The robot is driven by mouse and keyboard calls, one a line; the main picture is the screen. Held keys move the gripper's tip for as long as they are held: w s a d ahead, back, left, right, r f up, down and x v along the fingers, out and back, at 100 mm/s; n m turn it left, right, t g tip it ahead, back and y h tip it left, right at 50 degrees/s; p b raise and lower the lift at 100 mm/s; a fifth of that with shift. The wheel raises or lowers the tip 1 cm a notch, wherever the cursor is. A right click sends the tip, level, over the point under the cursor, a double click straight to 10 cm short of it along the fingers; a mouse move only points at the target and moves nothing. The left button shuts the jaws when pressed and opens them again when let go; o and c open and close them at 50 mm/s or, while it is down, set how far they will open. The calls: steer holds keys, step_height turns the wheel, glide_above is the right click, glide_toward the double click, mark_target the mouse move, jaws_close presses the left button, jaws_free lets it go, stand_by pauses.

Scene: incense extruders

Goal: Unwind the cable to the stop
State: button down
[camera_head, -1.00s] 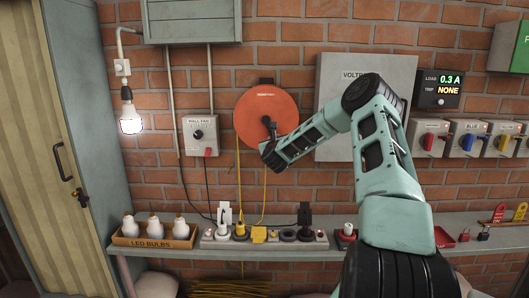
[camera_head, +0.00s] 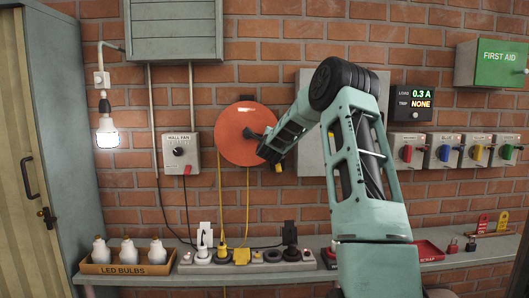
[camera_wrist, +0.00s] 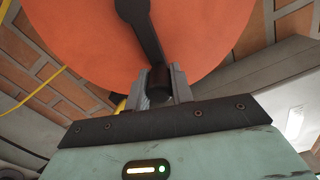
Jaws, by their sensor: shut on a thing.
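The orange cable reel (camera_head: 240,147) hangs on the brick wall, and its face fills the top of the wrist view (camera_wrist: 200,45). A dark crank arm (camera_wrist: 147,32) runs from the reel's middle to a dark handle knob (camera_wrist: 159,82). My gripper (camera_wrist: 160,90) is shut on this knob, with a finger on each side. In the head view my gripper (camera_head: 264,147) is at the reel's right side and partly hidden by the arm. The yellow cable (camera_head: 220,195) hangs from the reel to the shelf. I cannot see a stop mark clearly.
A shelf (camera_head: 440,258) below holds a power strip (camera_head: 215,266) with several plugs and a box of bulbs (camera_head: 127,265). A wall fan switch (camera_head: 180,153) is left of the reel. A grey panel (camera_head: 309,155) stands behind my arm.

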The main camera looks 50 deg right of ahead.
steer(key=r+n+b, duration=0.1)
steer(key=r+n, duration=0.1)
steer(key=n, duration=0.1)
steer(key=shift+a, duration=0.1)
steer(key=r+n, duration=0.2)
steer(key=n, duration=0.1)
steer(key=shift+w+a+r+n+b, duration=0.2)
steer(key=shift+w+n+b, duration=0.1)
steer(key=shift+b, duration=0.1)
steer(key=n, duration=0.1)
steer(key=r+n, duration=0.1)
steer(key=w+n, duration=0.1)
steer(key=shift+a+r+p, duration=0.3)
steer(key=shift+a+r, duration=0.05)
steer(key=shift+r, duration=0.05)
steer(key=shift+w+a+r+n+p, duration=0.2)
steer(key=shift+w+r+n+p, duration=0.1)
steer(key=shift+n, duration=0.55)
steer(key=shift+w+a+r+n+p, duration=0.2)
steer(key=shift+r+n, duration=0.1)
steer(key=shift+n, duration=0.55)
steer(key=c, duration=1.2)
jaws_free()
